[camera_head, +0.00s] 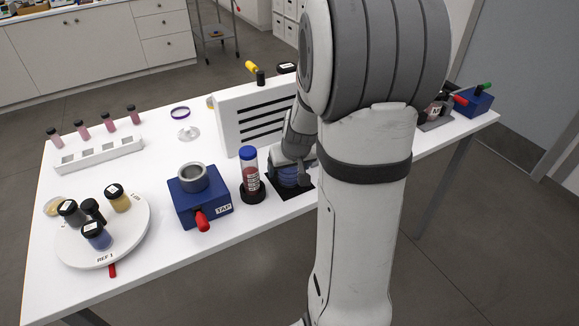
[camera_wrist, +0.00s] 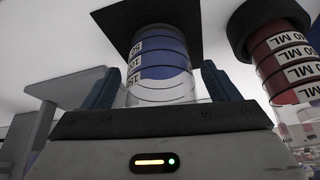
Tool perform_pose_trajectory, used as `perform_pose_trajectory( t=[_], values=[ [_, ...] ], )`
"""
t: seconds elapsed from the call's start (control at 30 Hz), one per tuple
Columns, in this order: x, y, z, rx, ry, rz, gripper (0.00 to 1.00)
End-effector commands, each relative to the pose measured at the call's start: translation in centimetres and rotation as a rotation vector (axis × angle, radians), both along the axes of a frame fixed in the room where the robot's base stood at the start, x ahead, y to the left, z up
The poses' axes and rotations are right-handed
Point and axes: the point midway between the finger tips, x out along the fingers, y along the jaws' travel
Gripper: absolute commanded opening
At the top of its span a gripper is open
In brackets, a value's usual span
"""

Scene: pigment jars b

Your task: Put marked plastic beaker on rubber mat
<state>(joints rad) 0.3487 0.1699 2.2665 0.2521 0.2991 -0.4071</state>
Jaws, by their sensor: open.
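The marked plastic beaker (camera_wrist: 160,62) is clear, with printed volume marks and blue contents. In the wrist view it stands between the two fingers of my open gripper (camera_wrist: 160,86), with small gaps seeming to show at its sides. Its base meets the black rubber mat (camera_wrist: 188,18), and it looks upright on it. In the head view the beaker (camera_head: 287,178) shows below my wrist, on the mat (camera_head: 274,194) near the table's front edge. My arm hides part of both.
A blue-capped tube of red contents (camera_head: 249,166) stands close left of the mat. Left of it is a blue box with a red handle (camera_head: 201,208), then a round white tray of jars (camera_head: 134,247). A white slotted panel (camera_head: 228,117) stands behind.

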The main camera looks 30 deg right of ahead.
Motion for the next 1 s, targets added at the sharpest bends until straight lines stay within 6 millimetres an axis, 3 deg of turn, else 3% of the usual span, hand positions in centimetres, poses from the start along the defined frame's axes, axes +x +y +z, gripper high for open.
perform_pose_trajectory(
  t=[0.17, 0.6, 0.87, 1.0],
  values=[
    [-0.1, 0.0, 0.8, 0.0, -0.002, 0.0, 0.81],
    [-3.4, 0.6, 8.3, -0.002, -0.006, 0.0, 0.81],
    [-4.7, 0.8, 11.0, 0.0, -0.002, 0.0, 0.81],
    [-6.2, 3.2, 11.7, 0.007, 0.016, 0.029, 0.81]
  ],
)
